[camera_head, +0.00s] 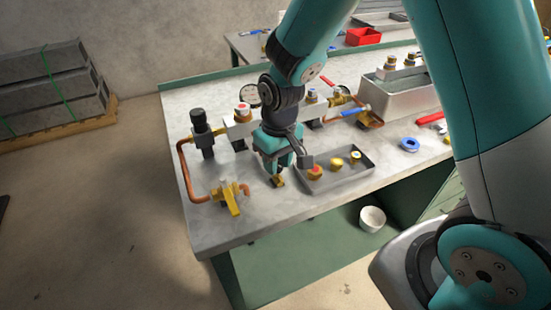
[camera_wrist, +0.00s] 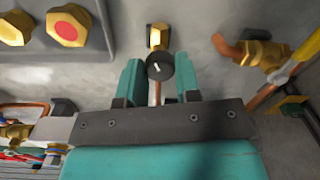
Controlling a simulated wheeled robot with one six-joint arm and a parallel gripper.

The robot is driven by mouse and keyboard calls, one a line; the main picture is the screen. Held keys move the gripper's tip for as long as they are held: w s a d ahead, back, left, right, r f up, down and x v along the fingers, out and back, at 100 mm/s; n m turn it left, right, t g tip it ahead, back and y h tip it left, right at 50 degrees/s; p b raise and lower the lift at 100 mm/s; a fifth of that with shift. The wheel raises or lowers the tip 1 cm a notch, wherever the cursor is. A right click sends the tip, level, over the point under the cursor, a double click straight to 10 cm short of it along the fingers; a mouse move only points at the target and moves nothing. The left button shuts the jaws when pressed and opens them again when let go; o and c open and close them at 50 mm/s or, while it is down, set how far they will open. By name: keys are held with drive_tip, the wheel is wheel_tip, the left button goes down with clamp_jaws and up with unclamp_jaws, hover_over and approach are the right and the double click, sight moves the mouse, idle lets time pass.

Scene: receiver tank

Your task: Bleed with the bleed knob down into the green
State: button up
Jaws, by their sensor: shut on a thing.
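The bleed knob (camera_wrist: 160,67) is a small black round knob with a white mark, in front of a brass fitting (camera_wrist: 158,36). My gripper (camera_wrist: 159,78) has its teal fingers on either side of the knob and is shut on it. In the head view my gripper (camera_head: 278,166) is low over the bench, with a brass piece (camera_head: 278,182) showing just below it; the knob is hidden there. A white-faced gauge (camera_head: 249,94) stands behind my arm, partly covered. Its needle and any green band are too small to read.
A grey tray (camera_head: 345,178) with several brass fittings lies right of my gripper. A brass valve with a yellow handle (camera_head: 231,200) and copper pipe (camera_head: 184,165) are at left. A black-topped unit (camera_head: 201,130) stands behind. The bench's front left is mostly clear.

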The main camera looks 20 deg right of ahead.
sight(281, 164)
drive_tip(key=m+p, duration=0.1)
drive_tip(key=m, duration=0.3)
drive_tip(key=shift+r+m, duration=0.1)
drive_tip(key=shift+m, duration=0.3)
idle(0.4)
drive_tip(key=o, duration=0.9)
drive_tip(key=shift+o, duration=0.2)
wheel_tip(281, 164, up, 17)
drive_tip(key=shift+d+r, duration=0.15)
drive_tip(key=shift+d, duration=0.2)
drive_tip(key=shift+s, duration=0.15)
drive_tip(key=s+a+r+n+y, duration=0.1)
drive_tip(key=s+a+n, duration=0.2)
drive_tip(key=s, duration=0.6)
drive_tip(key=s+a+r+n+y, duration=0.1)
drive_tip(key=s+a+n+y, duration=0.1)
drive_tip(key=s+n, duration=0.4)
drive_tip(key=s, duration=0.3)
drive_tip(key=shift+s+a+r+y, duration=0.3)
drive_tip(key=shift+a, duration=0.1)
